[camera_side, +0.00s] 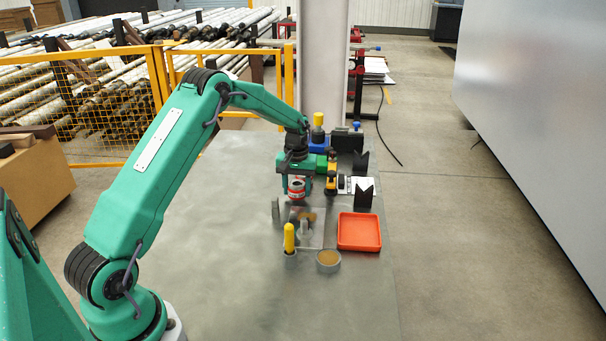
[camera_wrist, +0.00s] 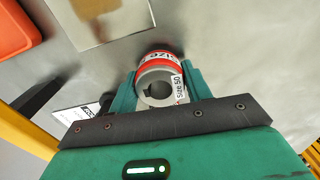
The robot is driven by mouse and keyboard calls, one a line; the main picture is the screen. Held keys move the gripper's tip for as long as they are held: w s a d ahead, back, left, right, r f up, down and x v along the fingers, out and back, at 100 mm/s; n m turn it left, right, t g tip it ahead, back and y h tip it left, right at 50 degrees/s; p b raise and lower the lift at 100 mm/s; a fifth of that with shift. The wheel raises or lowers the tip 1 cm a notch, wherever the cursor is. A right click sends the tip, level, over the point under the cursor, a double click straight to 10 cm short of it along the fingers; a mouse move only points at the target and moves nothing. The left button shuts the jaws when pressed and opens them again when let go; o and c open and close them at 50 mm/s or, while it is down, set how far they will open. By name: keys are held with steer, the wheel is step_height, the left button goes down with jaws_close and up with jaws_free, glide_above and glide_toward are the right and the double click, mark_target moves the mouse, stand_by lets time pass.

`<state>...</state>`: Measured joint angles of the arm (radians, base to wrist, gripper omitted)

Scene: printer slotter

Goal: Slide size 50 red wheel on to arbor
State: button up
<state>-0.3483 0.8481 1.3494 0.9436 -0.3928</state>
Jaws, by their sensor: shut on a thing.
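The red wheel (camera_side: 296,189) is a short ring with a red and white rim and a grey hub. My gripper (camera_side: 297,180) is shut on it and holds it above the bench. In the wrist view the wheel (camera_wrist: 157,68) sits between the two green fingers of my gripper (camera_wrist: 160,88). Its label reads "Size 50", and its dark bore with a keyway notch faces the camera. Below the gripper in the side view, a small grey fixture (camera_side: 304,228) stands on a metal plate. It may be the arbor, but its shape is blurred. The wheel is apart from it.
An orange-red tray (camera_side: 360,232) lies to the right. A yellow-handled tool (camera_side: 289,238) and a round dish (camera_side: 328,261) stand in front. A grey disc (camera_side: 276,211) stands to the left. Black V-blocks (camera_side: 364,196) are behind the tray. The bench's left side is clear.

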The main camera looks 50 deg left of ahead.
steer(key=shift+r, duration=1.9)
steer(key=o, duration=0.3)
steer(key=shift+c, duration=1.3)
